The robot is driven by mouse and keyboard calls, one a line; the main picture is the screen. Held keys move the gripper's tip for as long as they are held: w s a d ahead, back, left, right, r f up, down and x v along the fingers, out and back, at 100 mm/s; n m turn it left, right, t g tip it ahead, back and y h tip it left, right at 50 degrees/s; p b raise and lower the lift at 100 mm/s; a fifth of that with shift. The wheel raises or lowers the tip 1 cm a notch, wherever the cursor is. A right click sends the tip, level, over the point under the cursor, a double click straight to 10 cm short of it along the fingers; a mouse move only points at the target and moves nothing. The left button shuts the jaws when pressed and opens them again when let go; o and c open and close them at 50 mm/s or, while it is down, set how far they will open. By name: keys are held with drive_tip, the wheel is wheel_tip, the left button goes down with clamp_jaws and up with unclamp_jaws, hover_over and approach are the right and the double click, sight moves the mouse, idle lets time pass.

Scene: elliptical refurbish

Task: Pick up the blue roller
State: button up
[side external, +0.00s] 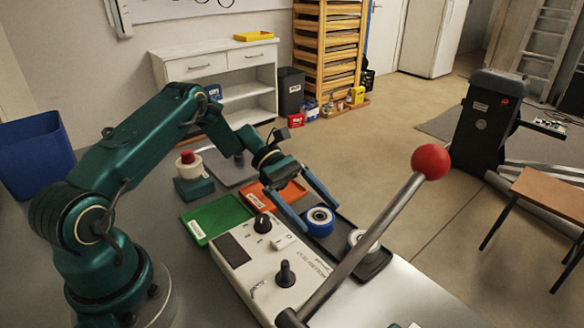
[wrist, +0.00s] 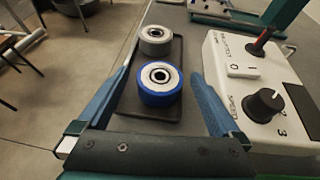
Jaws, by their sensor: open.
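The blue roller (side external: 319,221) has a blue rim, a white band and a dark hub. It sits on a dark tray (side external: 375,262) beside a white control box. In the wrist view the blue roller (wrist: 160,84) lies between and ahead of my two fingers, with clear room on both sides. My gripper (side external: 313,208) is open and empty, its blue fingers reaching down around the roller's place without visible contact. A grey-white roller (wrist: 155,40) stands on the same tray behind the blue one; it also shows in the side view (side external: 364,240).
The control box (side external: 285,262) with knobs stands close to one finger. A lever with a red ball (side external: 430,162) rises at the front right. A green tray (side external: 216,217) and an orange tray (side external: 272,196) lie nearby. Open floor is beyond the table's right edge.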

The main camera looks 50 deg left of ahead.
drive_tip(key=shift+x, duration=1.3)
drive_tip(key=c, duration=1.4)
drive_tip(key=shift+c, duration=0.2)
drive_tip(key=shift+r, duration=0.1)
